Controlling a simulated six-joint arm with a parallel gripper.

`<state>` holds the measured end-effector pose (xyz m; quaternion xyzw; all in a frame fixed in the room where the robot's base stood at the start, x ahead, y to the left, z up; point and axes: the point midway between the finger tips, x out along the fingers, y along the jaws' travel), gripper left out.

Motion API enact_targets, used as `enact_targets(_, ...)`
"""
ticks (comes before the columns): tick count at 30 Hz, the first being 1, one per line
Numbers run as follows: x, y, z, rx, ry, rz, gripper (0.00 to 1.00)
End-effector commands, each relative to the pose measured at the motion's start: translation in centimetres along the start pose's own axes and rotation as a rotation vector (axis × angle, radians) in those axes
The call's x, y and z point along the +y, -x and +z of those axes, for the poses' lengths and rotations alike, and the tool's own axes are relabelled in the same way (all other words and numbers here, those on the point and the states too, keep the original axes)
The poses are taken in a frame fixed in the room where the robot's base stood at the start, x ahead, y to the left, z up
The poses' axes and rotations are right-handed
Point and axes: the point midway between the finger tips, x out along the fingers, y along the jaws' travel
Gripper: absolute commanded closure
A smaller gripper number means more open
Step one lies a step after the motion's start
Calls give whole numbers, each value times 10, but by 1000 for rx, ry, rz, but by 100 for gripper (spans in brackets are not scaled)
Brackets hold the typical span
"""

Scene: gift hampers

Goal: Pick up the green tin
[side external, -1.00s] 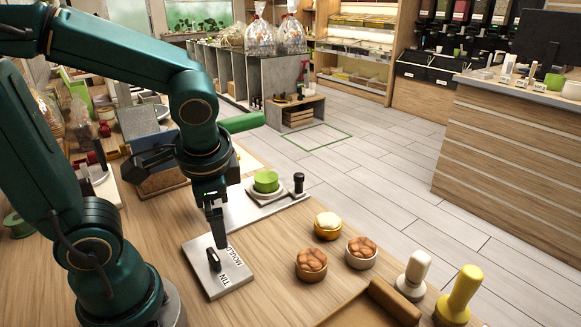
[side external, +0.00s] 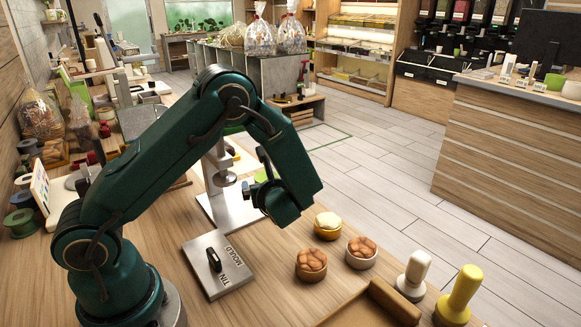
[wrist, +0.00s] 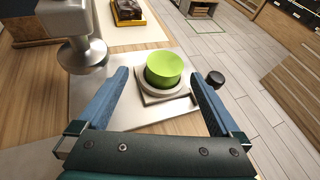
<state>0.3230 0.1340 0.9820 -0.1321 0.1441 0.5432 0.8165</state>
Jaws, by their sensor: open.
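The green tin (wrist: 164,66) sits upright on a small round grey seat (wrist: 182,92) on the press's metal plate. In the wrist view my gripper (wrist: 161,78) is open, with one blue finger on each side of the tin and clear gaps between. Nothing is held. In the side view my gripper (side external: 257,172) is beside the press, and only a sliver of the green tin (side external: 262,177) shows behind it. I cannot tell the gripper's exact height over the tin.
The press's metal head (wrist: 84,55) hangs left of the tin, and a black knob (wrist: 215,79) stands to its right. A panel marked TIN and MOULD (side external: 232,280) has a dark lever. Filled pots (side external: 311,264) and two stamps (side external: 413,274) stand right of it.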

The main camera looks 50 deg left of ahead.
Motion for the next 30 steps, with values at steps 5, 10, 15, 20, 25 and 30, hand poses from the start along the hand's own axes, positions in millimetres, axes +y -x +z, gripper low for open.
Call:
enact_targets(5, -6, -11, -1, 5, -85, -37, 0)
enact_targets(10, -6, -33, -1, 5, -83, -34, 0)
enact_targets(15, -7, -50, -2, 5, -81, -35, 0)
enact_targets(20, -8, -56, -1, 5, -81, -38, 0)
enact_targets(25, -8, -56, -1, 5, -80, -38, 0)
enact_targets(30, -8, -55, -1, 5, -80, -38, 57)
